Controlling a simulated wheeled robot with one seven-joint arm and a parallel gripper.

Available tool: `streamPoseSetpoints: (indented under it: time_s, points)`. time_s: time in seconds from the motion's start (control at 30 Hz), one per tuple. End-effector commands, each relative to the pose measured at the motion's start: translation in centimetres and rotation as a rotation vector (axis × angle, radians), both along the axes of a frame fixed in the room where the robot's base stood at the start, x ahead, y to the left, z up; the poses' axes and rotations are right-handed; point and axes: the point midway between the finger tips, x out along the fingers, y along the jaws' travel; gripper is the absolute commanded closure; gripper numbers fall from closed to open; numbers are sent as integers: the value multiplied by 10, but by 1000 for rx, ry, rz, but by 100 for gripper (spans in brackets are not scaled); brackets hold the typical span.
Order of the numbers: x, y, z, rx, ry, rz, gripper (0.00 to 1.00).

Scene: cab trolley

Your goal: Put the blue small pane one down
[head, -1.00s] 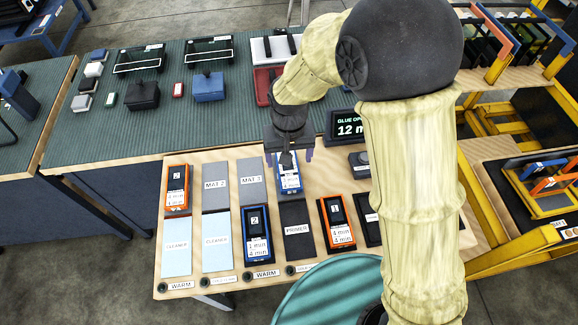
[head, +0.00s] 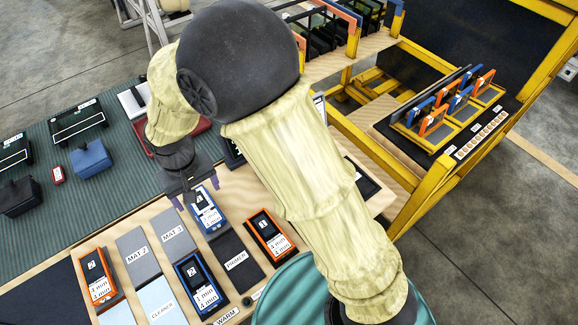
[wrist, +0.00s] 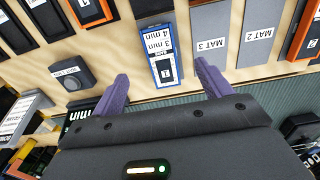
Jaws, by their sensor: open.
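My gripper (head: 192,201) is open and empty just above the pane's far end. In the wrist view its purple fingers (wrist: 162,82) stand apart on either side. The height gap is hard to judge. Another blue piece (head: 194,283) marked 2 lies nearer.
Orange pieces (head: 269,237) and (head: 98,277) lie on the bench, with the PRIMER pad (head: 236,260) and MAT 2 pad (head: 138,258) close by. At right a yellow trolley (head: 375,190) carries a rack of blue and orange frames (head: 440,108). A dark round knob (wrist: 70,75) stands beside the gripper.

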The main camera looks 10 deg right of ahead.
Motion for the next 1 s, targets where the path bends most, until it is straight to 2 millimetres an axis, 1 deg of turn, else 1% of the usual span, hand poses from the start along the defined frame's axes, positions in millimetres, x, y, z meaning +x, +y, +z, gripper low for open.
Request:
streamPoseSetpoints:
  time_s: [0.07, 0.17, 0.27, 0.3, 0.37, 0.4, 0.43, 0.53, 0.57, 0.6, 0.7, 0.8, 0.83, 0.9, 1.0]
  points:
    - [4, -8, 3, 3, -4, -13, 22]
    - [13, -33, 10, 15, -17, -51, 22]
    - [25, -74, 20, 31, -40, -114, 22]
    - [28, -94, 25, 37, -52, -145, 22]
    - [31, -125, 31, 47, -71, -190, 22]
    - [32, -145, 35, 52, -84, -219, 22]
    - [31, -160, 38, 56, -95, -242, 22]
    - [24, -207, 46, 63, -131, -316, 22]
    - [21, -220, 48, 65, -141, -338, 22]
    - [16, -238, 50, 66, -157, -368, 22]
    - [0, -275, 55, 65, -193, -434, 22]
    - [-14, -299, 57, 62, -218, -479, 22]
    - [-17, -303, 57, 61, -222, -488, 22]
    - [-21, -308, 58, 59, -229, -499, 22]
    - [-22, -310, 57, 59, -231, -501, 22]
